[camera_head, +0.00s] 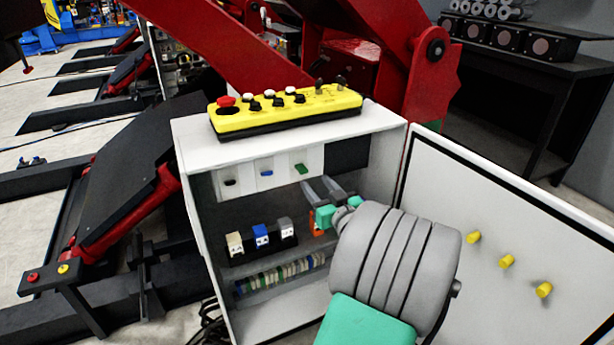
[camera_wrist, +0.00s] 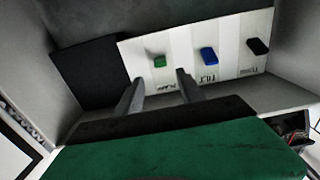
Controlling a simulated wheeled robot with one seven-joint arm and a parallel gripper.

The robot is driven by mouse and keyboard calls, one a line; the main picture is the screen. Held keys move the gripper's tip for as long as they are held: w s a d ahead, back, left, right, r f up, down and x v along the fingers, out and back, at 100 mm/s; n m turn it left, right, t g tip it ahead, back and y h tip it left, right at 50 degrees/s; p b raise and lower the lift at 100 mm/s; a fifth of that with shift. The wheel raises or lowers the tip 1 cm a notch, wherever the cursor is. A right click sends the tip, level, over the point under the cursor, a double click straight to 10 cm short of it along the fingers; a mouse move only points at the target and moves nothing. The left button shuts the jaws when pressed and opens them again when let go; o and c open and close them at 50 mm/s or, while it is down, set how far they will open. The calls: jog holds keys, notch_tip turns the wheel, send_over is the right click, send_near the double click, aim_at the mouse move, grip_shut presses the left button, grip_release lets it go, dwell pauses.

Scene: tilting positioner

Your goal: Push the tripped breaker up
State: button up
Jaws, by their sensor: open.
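Three breakers sit in a row on a white panel (camera_head: 247,189) inside the open cabinet. Their levers are black (camera_head: 230,182), blue (camera_head: 266,174) and green (camera_head: 301,169) from left to right. In the wrist view the order is reversed: green (camera_wrist: 160,61), blue (camera_wrist: 209,55), black (camera_wrist: 258,46). My gripper (camera_head: 316,183) is open and empty, just below the green lever. In the wrist view its fingertips (camera_wrist: 158,76) lie either side of the green lever's column, apparently apart from it.
A yellow control box (camera_head: 290,112) lies on the cabinet top. Below the breakers are white, blue and grey blocks (camera_head: 261,238) and a terminal strip (camera_head: 280,277). The open door (camera_head: 480,200) stands on the right. The cabinet's side walls bound the space around my gripper.

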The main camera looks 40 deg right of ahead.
aim_at(305, 171)
jog(key=x, duration=0.6)
jog(key=shift+w, duration=0.3)
jog(key=shift+c, duration=0.3)
grip_shut()
